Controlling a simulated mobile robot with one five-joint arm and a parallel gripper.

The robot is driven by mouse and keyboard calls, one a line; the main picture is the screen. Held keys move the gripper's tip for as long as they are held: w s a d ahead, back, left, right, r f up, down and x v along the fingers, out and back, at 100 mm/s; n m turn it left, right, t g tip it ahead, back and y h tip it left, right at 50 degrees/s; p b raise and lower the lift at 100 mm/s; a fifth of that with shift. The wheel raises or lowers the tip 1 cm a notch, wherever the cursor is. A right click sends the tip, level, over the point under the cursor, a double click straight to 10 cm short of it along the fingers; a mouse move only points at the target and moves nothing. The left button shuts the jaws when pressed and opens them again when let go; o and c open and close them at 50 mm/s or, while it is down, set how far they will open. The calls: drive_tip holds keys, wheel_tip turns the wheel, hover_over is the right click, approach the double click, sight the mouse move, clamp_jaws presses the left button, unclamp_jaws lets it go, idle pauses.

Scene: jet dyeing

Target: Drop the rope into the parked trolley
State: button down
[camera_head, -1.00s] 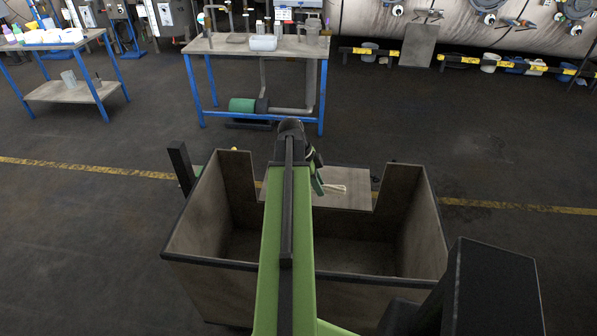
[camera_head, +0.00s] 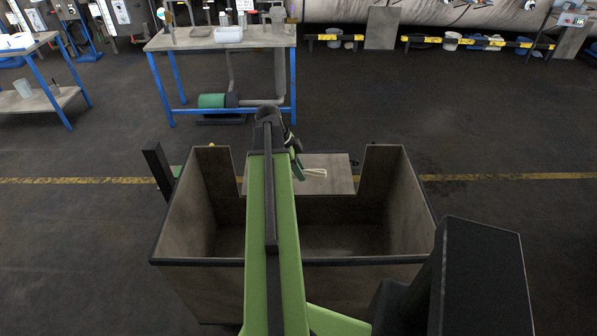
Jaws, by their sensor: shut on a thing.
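The trolley (camera_head: 400,205) is a deep, open-topped grey-brown box with dark rims, standing just in front of me. Its far wall is cut low in the middle. My gripper (camera_head: 299,168) is at the far end of my green arm, in front of that low far part in the picture. It is shut on a small cream rope (camera_head: 316,173), which sticks out to the right of the fingers. The rope's other end is hidden by the gripper. I cannot tell its height above the trolley. My arm hides part of the trolley's inside; the visible floor looks empty.
A blue-legged table (camera_head: 220,40) with containers stands beyond the trolley, with a green motor (camera_head: 211,101) beneath. Another table (camera_head: 45,98) is at the far left. Black-yellow barriers (camera_head: 435,42) and large machines line the back. Open floor with a yellow line lies on both sides.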

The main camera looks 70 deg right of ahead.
wheel_tip(320, 180, down, 5)
drive_tip(key=b, duration=0.4)
drive_tip(key=shift+s+f, duration=0.1)
drive_tip(key=c, duration=1.1)
unclamp_jaws()
drive_tip(key=shift+o, duration=0.2)
drive_tip(key=p+v, duration=1.5)
drive_tip(key=v, duration=0.2)
drive_tip(key=shift+p, duration=0.3)
drive_tip(key=shift+a, duration=0.1)
